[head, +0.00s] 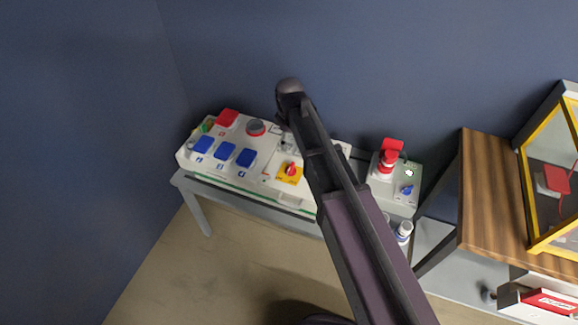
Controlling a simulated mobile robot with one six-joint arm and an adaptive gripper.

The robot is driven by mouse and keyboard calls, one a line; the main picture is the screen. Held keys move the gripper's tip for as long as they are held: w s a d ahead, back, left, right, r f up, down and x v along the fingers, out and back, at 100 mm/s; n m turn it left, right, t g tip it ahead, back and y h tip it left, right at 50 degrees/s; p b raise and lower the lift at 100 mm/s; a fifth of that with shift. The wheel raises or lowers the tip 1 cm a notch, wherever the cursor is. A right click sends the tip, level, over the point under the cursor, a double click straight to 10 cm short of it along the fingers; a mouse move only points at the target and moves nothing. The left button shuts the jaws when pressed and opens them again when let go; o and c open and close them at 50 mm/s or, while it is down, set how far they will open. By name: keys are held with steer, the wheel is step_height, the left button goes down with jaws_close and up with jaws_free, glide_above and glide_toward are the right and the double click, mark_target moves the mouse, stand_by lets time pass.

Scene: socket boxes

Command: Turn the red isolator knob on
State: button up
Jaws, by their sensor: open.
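The red isolator knob (291,169) sits on a yellow square plate (287,179) on the right part of a long white control panel (272,171). The angle of its handle is too small to read with certainty. My dark arm passes just to the right of the knob and covers part of the panel. My gripper cannot be made out; it seems hidden by my arm, so its distance to the knob does not show.
A smaller box with a red plug (387,161) is at right, by a wooden-topped table (487,190). A blue wall is behind.

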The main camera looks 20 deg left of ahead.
mark_target(291, 169)
steer(key=shift+f, duration=0.15)
step_height(291, 169, down, 14)
steer(key=b, duration=1.3)
steer(key=shift+r+b, duration=0.25)
steer(key=shift+b, duration=0.1)
steer(key=c, duration=1)
